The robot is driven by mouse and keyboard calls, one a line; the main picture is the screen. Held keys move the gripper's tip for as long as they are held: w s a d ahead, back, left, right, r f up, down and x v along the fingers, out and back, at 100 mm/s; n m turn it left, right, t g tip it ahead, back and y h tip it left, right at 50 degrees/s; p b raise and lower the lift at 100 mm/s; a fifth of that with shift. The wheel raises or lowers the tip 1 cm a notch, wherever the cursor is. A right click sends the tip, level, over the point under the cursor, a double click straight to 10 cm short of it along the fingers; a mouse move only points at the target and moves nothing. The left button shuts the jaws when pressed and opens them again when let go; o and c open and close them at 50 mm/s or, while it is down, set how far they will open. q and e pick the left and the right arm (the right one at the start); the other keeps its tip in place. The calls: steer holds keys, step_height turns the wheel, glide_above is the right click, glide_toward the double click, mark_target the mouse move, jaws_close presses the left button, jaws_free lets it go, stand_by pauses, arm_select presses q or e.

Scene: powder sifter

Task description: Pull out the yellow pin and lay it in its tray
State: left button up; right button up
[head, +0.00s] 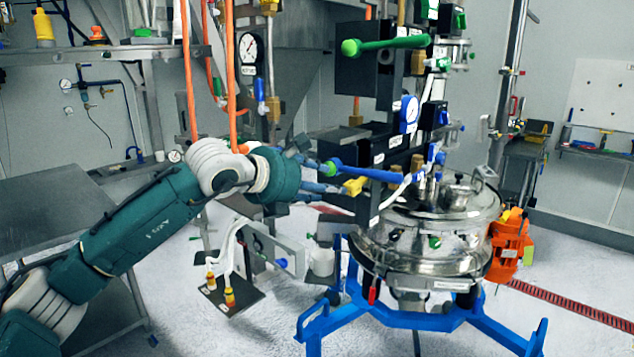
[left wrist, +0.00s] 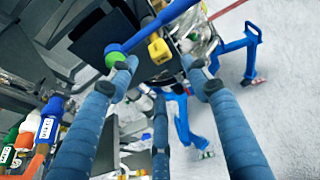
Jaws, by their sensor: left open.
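The yellow pin (head: 355,186) shows as a yellow block just beyond my left fingertips, below the blue lever. In the left wrist view the yellow pin (left wrist: 159,50) lies ahead of the gap between the fingers, in front of a dark plate. My left gripper (head: 334,178) is open and empty; its spread blue fingers also show in the left wrist view (left wrist: 160,76). The fingers appear apart from the pin. I cannot tell for certain which surface is the pin's tray. My right gripper is not in view.
The blue lever (head: 370,173) with a green collar crosses close to the fingers. A steel vessel (head: 430,235) on a blue frame (head: 400,317) stands to the right. A black plate (head: 228,308) with yellow-capped fittings hangs below my arm. A grey table (head: 45,215) is at left.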

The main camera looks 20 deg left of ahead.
mark_target(348, 188)
arm_select(q)
steer(key=p+x, duration=0.3)
steer(key=x, duration=0.4)
steer(key=shift+w+d+r, duration=0.1)
steer(key=shift+d, duration=0.05)
steer(key=shift+w+d+f, duration=0.2)
steer(key=shift+w+f, duration=0.15)
steer(key=shift+w, duration=0.2)
steer(key=c, duration=1.1)
steer(key=o, duration=1.1)
steer(key=shift+s, duration=0.1)
